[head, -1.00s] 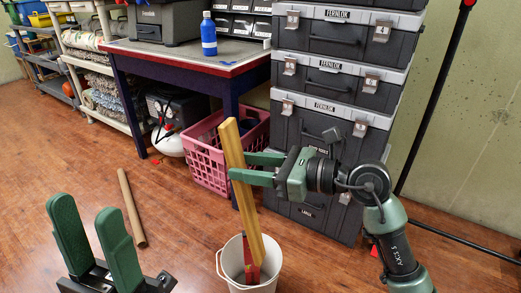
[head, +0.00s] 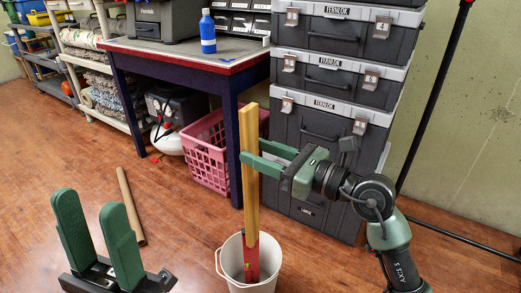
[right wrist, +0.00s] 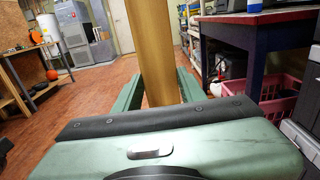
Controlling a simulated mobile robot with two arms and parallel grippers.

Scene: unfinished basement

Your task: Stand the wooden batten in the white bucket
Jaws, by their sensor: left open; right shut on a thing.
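The wooden batten (head: 249,165) is long and yellow with a red lower end. It stands nearly upright, its red end inside the white bucket (head: 230,262) on the floor. Whether its foot touches the bucket's bottom is hidden by the front wall. My right gripper (head: 262,163) is shut on the batten around its middle, above the bucket. The batten also shows between the fingers in the right wrist view (right wrist: 153,50). My left gripper (head: 98,235) is open and empty at the lower left, apart from the bucket.
A cardboard tube (head: 130,206) lies on the wooden floor near my left gripper. Behind the batten are a pink crate (head: 206,152), a workbench (head: 180,62) with a blue bottle (head: 207,35), and stacked grey tool cases (head: 322,130). A dark pole stands at right.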

